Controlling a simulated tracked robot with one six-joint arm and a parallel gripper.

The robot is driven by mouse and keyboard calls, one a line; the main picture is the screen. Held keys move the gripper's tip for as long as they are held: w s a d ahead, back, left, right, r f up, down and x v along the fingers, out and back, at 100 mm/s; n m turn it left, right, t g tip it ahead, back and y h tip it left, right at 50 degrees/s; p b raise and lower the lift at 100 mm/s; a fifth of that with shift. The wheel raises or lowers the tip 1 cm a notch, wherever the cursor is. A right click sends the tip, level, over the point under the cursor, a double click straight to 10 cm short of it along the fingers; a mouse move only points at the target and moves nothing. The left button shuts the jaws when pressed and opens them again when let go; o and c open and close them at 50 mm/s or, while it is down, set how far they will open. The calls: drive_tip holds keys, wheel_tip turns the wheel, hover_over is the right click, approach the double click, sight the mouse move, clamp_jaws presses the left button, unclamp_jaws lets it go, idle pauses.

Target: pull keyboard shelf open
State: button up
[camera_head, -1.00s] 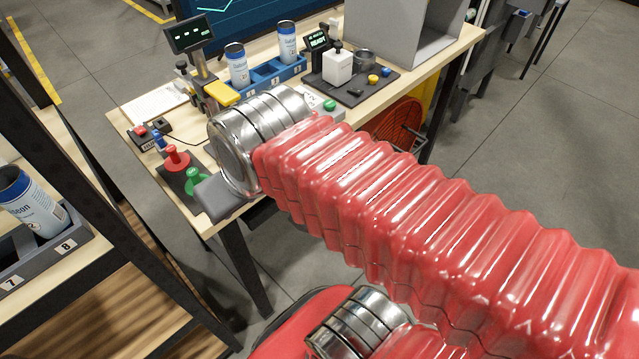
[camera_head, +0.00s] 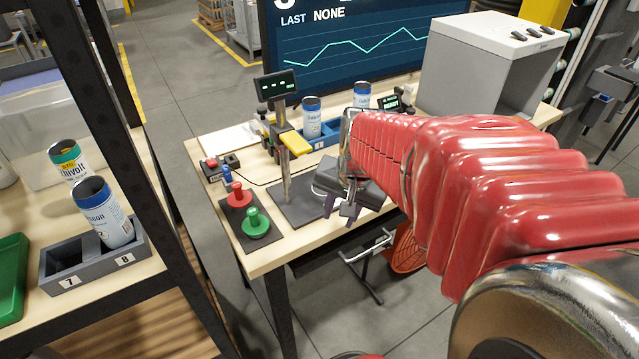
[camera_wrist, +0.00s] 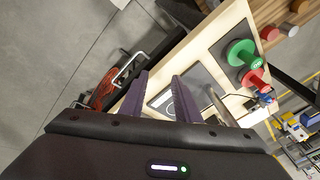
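The keyboard shelf (camera_head: 325,248) shows as a dark strip under the front edge of the wooden table (camera_head: 290,250). A bent metal handle (camera_head: 367,247) sticks out below that edge. It seems to belong to the shelf. In the wrist view, the handle (camera_wrist: 130,70) lies left of my gripper's fingers, apart from them. My gripper (camera_head: 338,206) points down near the table's front edge, above and left of the handle. Its two purple fingers (camera_wrist: 157,98) are apart, with nothing held between them. The shelf's inside is hidden under the tabletop.
Red (camera_head: 238,195) and green (camera_head: 255,222) knobs stand at the table's left corner. A stand with a yellow lever (camera_head: 294,143) is behind my gripper. A dark rack post (camera_head: 140,180) is at left. A red round object (camera_head: 407,250) sits below the table.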

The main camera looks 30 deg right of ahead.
sight(371, 248)
drive_tip(key=d+f+m+g, duration=0.1)
drive_tip(key=d+f+m, duration=0.6)
drive_tip(key=d, duration=0.6)
drive_tip(key=shift+s+d+f+y, duration=0.2)
drive_tip(key=shift+s+f+y, duration=0.1)
drive_tip(key=shift+f, duration=0.45)
drive_tip(key=x, duration=1.3)
drive_tip(key=shift+f, duration=0.4)
drive_tip(key=shift+c, duration=0.2)
clamp_jaws()
